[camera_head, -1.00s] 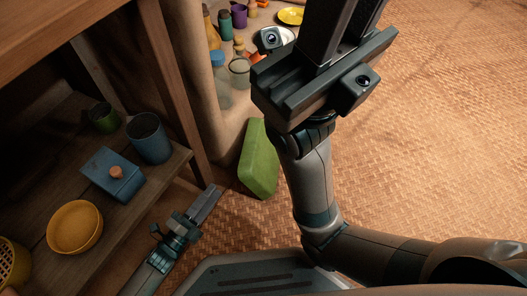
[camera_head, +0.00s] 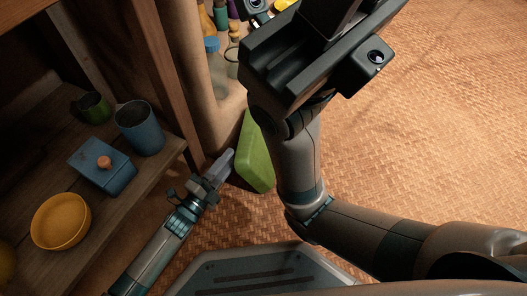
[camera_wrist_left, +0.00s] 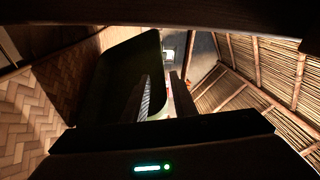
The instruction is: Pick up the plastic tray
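The green plastic tray (camera_head: 255,160) stands on edge on the woven floor, leaning by the base of the clay hearth. My left gripper (camera_head: 226,160) is low at the tray's left side. In the left wrist view the tray (camera_wrist_left: 118,75) fills the left middle as a dark green panel. There the left gripper's two fingers (camera_wrist_left: 162,95) are apart, with the tray's right edge appearing between them; contact is unclear. My right gripper (camera_head: 325,15) is raised at the top, large and close to the head camera, its fingertips cut off by the frame.
A wooden shelf on the left holds a blue mug (camera_head: 140,128), a green cup (camera_head: 94,107), a blue lidded box (camera_head: 103,168) and a yellow bowl (camera_head: 61,221). The clay hearth (camera_head: 190,75) rises behind, bearing bottles. Woven floor (camera_head: 430,130) is clear on the right.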

